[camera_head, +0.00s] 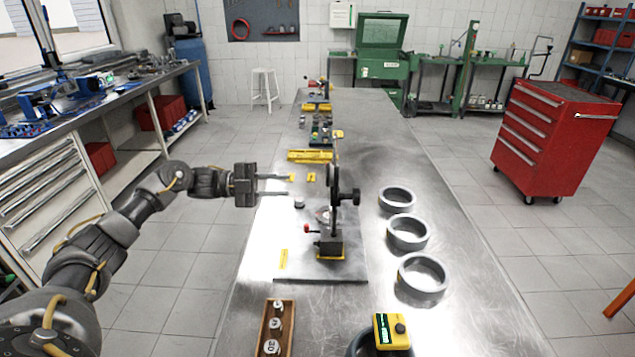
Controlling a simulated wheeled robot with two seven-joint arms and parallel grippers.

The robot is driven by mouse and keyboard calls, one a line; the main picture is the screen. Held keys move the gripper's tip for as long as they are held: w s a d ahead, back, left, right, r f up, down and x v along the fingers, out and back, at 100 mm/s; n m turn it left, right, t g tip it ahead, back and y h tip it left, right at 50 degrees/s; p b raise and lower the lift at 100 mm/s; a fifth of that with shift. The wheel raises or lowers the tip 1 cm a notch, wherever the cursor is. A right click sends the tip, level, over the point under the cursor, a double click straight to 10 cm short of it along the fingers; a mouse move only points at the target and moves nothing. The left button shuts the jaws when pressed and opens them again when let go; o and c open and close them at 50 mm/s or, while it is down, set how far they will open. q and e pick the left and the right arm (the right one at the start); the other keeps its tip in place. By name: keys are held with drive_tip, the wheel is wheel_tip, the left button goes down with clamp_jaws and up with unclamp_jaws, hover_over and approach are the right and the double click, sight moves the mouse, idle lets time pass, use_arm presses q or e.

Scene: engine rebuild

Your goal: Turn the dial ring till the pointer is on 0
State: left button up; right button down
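A dial gauge (334,188) stands upright on a stand near the middle of the metal bench. I see it almost edge-on as a thin dark disc with a black knob (349,197) on its right. Its face, pointer and numbers cannot be read from here. The stand's dark base (329,246) has a small red-tipped lever on its left. My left gripper (291,186) is left of the dial and apart from it, pointing right. Its two fingers are spread with nothing visible between them. My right gripper is not in view.
A grey plate (345,270) lies under the stand. Several metal rings, including one near ring (422,292), sit to the right. A wooden tray (265,330) of weights and a yellow device (392,331) are at the front. Yellow parts (310,155) lie behind.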

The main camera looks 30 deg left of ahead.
sight(328, 175)
use_arm(q)
drive_tip(key=p+x, duration=0.3)
drive_tip(key=x, duration=0.6)
drive_tip(key=shift+w+d+p, duration=0.2)
drive_tip(key=shift+w+p, duration=0.05)
drive_tip(key=shift+p, duration=0.15)
drive_tip(key=shift+f, duration=0.1)
clamp_jaws()
